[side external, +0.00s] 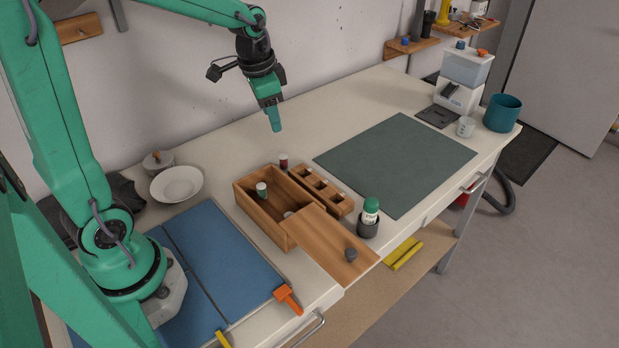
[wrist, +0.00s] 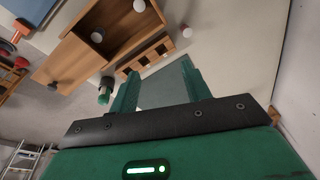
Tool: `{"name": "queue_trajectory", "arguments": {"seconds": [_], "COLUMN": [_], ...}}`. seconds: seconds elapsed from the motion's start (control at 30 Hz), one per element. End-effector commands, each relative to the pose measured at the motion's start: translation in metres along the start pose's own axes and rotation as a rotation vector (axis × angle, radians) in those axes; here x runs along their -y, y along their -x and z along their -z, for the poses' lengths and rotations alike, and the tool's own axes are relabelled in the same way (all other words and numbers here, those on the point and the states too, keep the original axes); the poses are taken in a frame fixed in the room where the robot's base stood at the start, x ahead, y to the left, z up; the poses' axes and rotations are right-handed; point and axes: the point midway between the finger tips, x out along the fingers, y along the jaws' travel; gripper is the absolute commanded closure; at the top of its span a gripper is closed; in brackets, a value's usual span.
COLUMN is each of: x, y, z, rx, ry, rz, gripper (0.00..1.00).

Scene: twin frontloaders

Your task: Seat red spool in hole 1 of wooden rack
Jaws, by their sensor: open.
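The red spool (side external: 283,160), with a pale top, stands upright on the bench beside the far end of the wooden rack (side external: 345,208). In the wrist view its pale round top (wrist: 187,32) shows beyond the end of the rack (wrist: 134,65). The rack has a row of square holes, and no spool stands up out of them. Which hole is number 1 cannot be told. My gripper (side external: 276,127) is above the bench, behind and left of the red spool. Its two fingers (wrist: 160,88) are apart with nothing between them in the wrist view.
An open wooden box (side external: 277,233) beside the rack holds a green spool (side external: 262,189) and another pale-topped piece (side external: 288,214). Its wooden lid (side external: 320,245) extends forward. A green-capped bottle (side external: 370,206) stands in a dark holder near the rack. The grey-green mat (side external: 395,160) is clear.

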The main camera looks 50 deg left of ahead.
Motion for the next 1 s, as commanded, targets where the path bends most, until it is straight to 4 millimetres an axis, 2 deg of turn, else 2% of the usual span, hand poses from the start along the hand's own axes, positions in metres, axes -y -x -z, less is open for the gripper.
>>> {"name": "queue_trajectory", "arguments": {"seconds": [0.27, 0.6, 0.8, 1.0], "x": [0.034, 0.068, 0.076, 0.077], "y": [-0.053, -0.120, -0.138, -0.140], "z": [0.016, 0.021, 0.021, 0.021], "rx": [0.077, 0.145, 0.159, 0.160], "ry": [-0.097, -0.205, -0.234, -0.239], "rz": [-0.043, -0.102, -0.119, -0.121], "gripper": [0.52, 0.52, 0.52, 0.52]}}
